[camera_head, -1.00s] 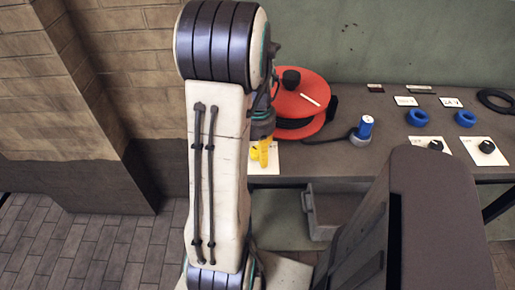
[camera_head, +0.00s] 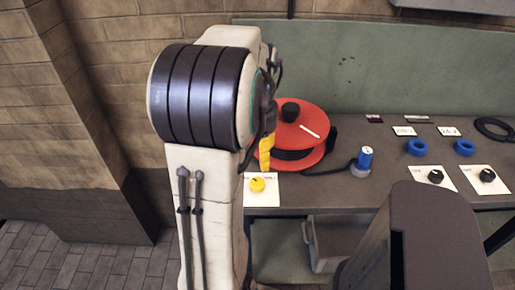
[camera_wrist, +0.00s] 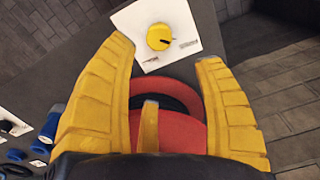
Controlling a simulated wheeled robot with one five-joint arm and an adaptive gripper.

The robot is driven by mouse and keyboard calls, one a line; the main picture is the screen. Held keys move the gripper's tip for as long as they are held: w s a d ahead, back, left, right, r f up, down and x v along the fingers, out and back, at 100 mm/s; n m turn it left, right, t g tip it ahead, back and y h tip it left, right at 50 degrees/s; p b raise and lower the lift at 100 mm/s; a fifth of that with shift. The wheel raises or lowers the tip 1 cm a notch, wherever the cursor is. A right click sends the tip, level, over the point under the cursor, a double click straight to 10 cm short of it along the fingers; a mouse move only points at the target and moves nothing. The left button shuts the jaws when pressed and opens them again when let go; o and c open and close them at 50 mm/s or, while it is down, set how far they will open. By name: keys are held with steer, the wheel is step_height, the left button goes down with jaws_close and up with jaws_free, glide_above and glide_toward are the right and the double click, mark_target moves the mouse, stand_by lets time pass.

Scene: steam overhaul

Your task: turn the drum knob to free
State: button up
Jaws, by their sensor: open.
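The yellow round knob (camera_head: 257,184) sits on a white plate (camera_head: 270,197) at the bench's front edge, left of the blue-capped piece. In the wrist view the knob (camera_wrist: 159,35) has a dark mark pointing right and slightly down, toward the right-hand printed label on its plate (camera_wrist: 196,22). The other label is at lower left. The red drum (camera_head: 300,138) stands behind the knob; its red discs also show between my fingers in the wrist view (camera_wrist: 180,136). My gripper (camera_wrist: 165,54) is open and empty, apart from the knob. Only part of its yellow fingers shows in the head view (camera_head: 266,151).
Right of the drum stand a blue-capped cylinder (camera_head: 364,160) on a cable, two blue rings (camera_head: 417,147), two black knobs (camera_head: 436,177) on white plates and a black coil (camera_head: 493,128). A grey bin (camera_head: 325,245) is under the bench. A wall rises behind.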

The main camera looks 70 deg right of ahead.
steer(key=shift+r, duration=0.6)
stand_by(0.5)
steer(key=f, duration=0.2)
steer(key=shift+a+f, duration=0.3)
steer(key=shift+f, duration=0.1)
steer(key=w+a+r+n+t, duration=0.1)
steer(key=w+a+n, duration=0.3)
steer(key=a, duration=0.6)
steer(key=w+a+r+n+t+p, duration=0.1)
steer(key=w+a+r+n, duration=0.1)
steer(key=w+a+n, duration=0.2)
steer(key=w+a+r+n+t+p, duration=0.1)
steer(key=w+a+n, duration=0.4)
steer(key=a, duration=1.3)
steer(key=n, duration=0.3)
steer(key=shift+a+r, duration=0.15)
steer(key=shift+r, duration=0.05)
